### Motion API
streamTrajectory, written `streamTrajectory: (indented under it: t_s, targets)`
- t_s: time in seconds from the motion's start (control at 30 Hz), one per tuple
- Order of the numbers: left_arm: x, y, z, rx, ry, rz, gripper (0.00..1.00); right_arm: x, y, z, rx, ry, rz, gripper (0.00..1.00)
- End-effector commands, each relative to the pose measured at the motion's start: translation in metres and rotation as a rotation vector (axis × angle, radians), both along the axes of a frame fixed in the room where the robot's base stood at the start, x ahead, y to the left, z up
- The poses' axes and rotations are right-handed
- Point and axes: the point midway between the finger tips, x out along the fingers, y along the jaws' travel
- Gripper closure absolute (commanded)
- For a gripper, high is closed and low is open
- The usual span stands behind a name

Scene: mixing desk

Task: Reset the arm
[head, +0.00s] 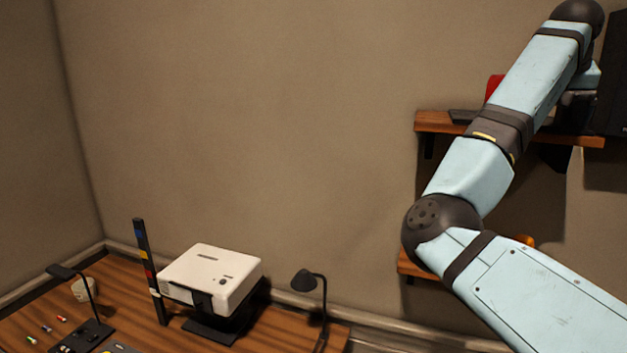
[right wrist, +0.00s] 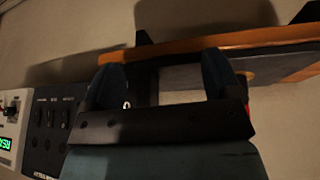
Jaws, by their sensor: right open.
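My right arm (head: 478,165) is pale blue with dark joints and reaches up across the right side of the head view, in front of the wall shelves. My right gripper (right wrist: 164,76) shows in the right wrist view with its two dark fingers spread apart. Nothing is clearly held between them; a shelf edge and a dark surface lie behind the gap. In the head view the gripper is mostly hidden by the arm. My left arm and gripper are in no view.
An upper wooden shelf (head: 435,122) and a lower shelf (head: 412,265) are close to the right arm. A red object (head: 494,84) shows behind the arm. A white projector-like box (head: 212,272) and a black lamp (head: 307,281) stand on the desk. The left wall area is clear.

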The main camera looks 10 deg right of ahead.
Motion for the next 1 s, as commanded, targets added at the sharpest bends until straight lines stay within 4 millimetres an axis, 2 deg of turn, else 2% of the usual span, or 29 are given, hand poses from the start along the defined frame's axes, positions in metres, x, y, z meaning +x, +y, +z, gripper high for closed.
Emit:
streamTrajectory:
  t_s: [0.03, 0.27, 0.47, 0.77, 1.0]
  targets:
    - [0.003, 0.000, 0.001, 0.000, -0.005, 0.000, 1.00, 0.001, -0.004, -0.025, -0.023, 0.011, -0.017, 0.16]
    - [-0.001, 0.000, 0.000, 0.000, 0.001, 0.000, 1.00, -0.003, -0.010, -0.119, -0.135, 0.020, -0.054, 0.16]
    - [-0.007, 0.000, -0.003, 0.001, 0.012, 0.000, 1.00, -0.018, -0.002, -0.202, -0.249, 0.022, -0.025, 0.16]
    - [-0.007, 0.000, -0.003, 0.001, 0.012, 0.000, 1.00, -0.059, 0.040, -0.320, -0.368, 0.023, 0.134, 0.16]
    - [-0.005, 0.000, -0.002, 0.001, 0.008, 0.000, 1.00, -0.115, 0.097, -0.409, -0.368, 0.030, 0.336, 0.16]
